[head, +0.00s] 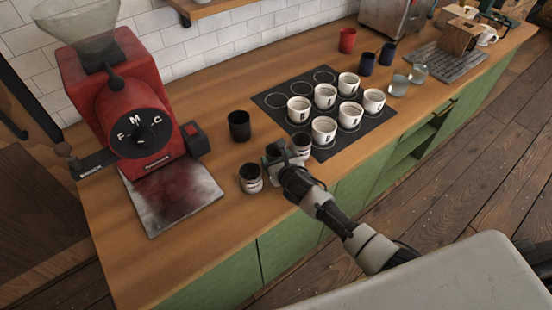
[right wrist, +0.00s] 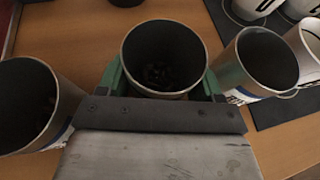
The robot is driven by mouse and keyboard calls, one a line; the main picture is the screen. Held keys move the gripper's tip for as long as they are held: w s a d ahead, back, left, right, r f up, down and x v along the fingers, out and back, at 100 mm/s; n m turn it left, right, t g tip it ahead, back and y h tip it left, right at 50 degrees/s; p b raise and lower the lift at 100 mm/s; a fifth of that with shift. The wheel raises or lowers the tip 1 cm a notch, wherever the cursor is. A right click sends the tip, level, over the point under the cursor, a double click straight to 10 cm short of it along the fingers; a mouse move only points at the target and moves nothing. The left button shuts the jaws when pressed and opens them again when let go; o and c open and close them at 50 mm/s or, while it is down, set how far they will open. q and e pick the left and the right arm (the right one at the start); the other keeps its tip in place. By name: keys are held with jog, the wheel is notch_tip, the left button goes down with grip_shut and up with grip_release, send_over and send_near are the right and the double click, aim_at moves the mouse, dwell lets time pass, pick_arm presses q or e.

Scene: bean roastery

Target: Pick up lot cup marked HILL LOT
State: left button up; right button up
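Three lot cups stand in a row near the counter's front edge. The left one (head: 251,178) has a white label too small to read; it also shows in the right wrist view (right wrist: 35,105). The right one (head: 301,143) is partly behind my right gripper (head: 273,152) and shows in the right wrist view (right wrist: 258,65). The middle cup (right wrist: 165,55), with dark contents, sits between my green fingers, which press close on both sides. My gripper hides it in the head view. Its label is out of sight, so I cannot tell which cup is HILL LOT. My left gripper is not in view.
A black cup (head: 239,126) stands behind the row. A dark mat (head: 273,101) with several white cups lies to the right. A red grinder (head: 115,100) and its metal tray (head: 175,198) stand left. Red and blue cups and glasses stand farther right.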

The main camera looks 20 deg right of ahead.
jog(key=c, duration=0.5)
